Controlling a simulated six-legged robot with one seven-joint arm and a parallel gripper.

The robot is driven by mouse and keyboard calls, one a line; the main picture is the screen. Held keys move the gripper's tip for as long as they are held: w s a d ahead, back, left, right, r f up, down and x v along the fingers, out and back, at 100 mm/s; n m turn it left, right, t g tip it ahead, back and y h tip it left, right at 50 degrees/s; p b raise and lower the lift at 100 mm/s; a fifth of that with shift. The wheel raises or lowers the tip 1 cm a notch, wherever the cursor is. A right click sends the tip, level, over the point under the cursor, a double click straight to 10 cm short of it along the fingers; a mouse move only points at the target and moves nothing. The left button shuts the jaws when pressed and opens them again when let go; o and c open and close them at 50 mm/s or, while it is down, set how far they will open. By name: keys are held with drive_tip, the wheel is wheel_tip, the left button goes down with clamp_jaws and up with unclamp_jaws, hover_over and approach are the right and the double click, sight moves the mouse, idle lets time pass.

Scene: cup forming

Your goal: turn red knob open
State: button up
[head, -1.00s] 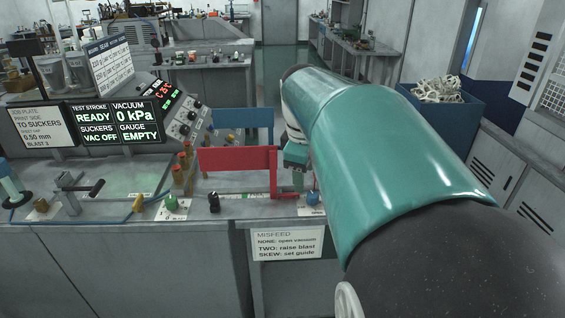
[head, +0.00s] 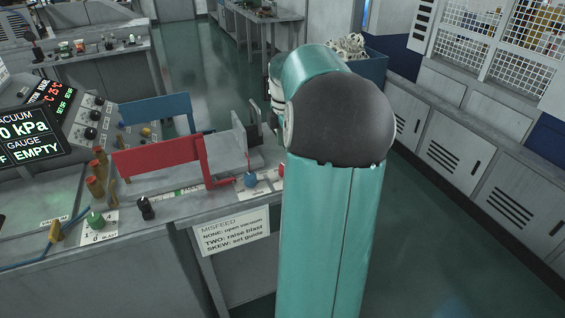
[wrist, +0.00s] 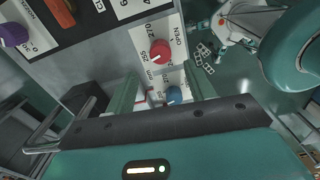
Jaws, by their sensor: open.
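The red knob (wrist: 160,52) sits on a white dial plate (wrist: 147,37) marked OPEN in the wrist view, just beyond the fingertips. In the head view a bit of the red knob (head: 282,169) shows at the left edge of my arm. My gripper (wrist: 162,76) is open and empty, one finger on each side of the picture's middle. The knob is not between the fingers. A blue knob (wrist: 174,95) on another plate shows between the fingers, farther down the picture. My arm hides the gripper in the head view.
A purple knob (wrist: 13,35) and an orange handle (wrist: 61,12) lie at the upper left of the wrist view. In the head view a red panel (head: 158,158), a green knob (head: 95,218) and a black knob (head: 146,207) stand left. Open floor lies right.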

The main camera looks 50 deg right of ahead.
wheel_tip(320, 180, down, 6)
drive_tip(key=shift+f, duration=0.1)
drive_tip(key=shift+s+f, duration=0.15)
drive_tip(key=shift+f, duration=0.2)
drive_tip(key=shift+c, duration=0.2)
drive_tip(key=c, duration=0.9)
